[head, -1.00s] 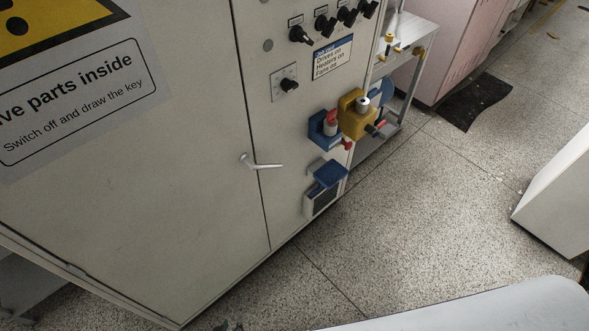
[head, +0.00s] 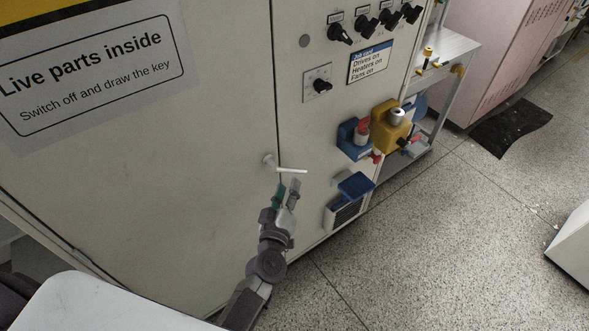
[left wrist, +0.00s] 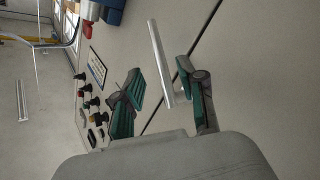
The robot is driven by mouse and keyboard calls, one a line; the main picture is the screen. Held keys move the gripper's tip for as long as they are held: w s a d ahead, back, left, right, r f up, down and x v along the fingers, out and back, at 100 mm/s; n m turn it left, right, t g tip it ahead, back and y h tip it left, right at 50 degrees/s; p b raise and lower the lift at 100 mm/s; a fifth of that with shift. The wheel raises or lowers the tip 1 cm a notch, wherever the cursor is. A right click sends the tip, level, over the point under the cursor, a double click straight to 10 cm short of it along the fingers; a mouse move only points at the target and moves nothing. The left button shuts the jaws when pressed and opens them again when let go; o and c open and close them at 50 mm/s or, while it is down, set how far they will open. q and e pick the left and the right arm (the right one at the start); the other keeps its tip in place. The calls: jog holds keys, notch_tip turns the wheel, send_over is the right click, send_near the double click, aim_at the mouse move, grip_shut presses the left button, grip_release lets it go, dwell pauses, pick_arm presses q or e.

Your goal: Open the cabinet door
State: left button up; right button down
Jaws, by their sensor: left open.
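The cabinet door (head: 130,210) is a large grey-white panel with a warning sign, and it stands shut along its vertical seam. Its handle (head: 290,170) is a light metal lever by the seam, pointing right. My left gripper (head: 287,188) is open just below the handle in the head view. In the left wrist view the handle (left wrist: 160,65) appears as a pale bar between the two teal-padded fingers (left wrist: 158,94). I see no grip on it, and I cannot tell whether either finger touches it. My right gripper is not in view.
Right of the seam, the cabinet front carries black knobs (head: 366,25), a blue box (head: 354,139), a yellow box (head: 391,127) and a lower blue box (head: 355,185). A metal shelf stand (head: 450,47) stands beyond. The speckled floor (head: 430,240) at right is open.

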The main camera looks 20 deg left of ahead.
aim_at(293, 171)
pick_arm(q)
jog(key=w, duration=0.6)
jog(key=shift+w+a, duration=0.3)
jog(key=shift+w, duration=0.1)
grip_shut()
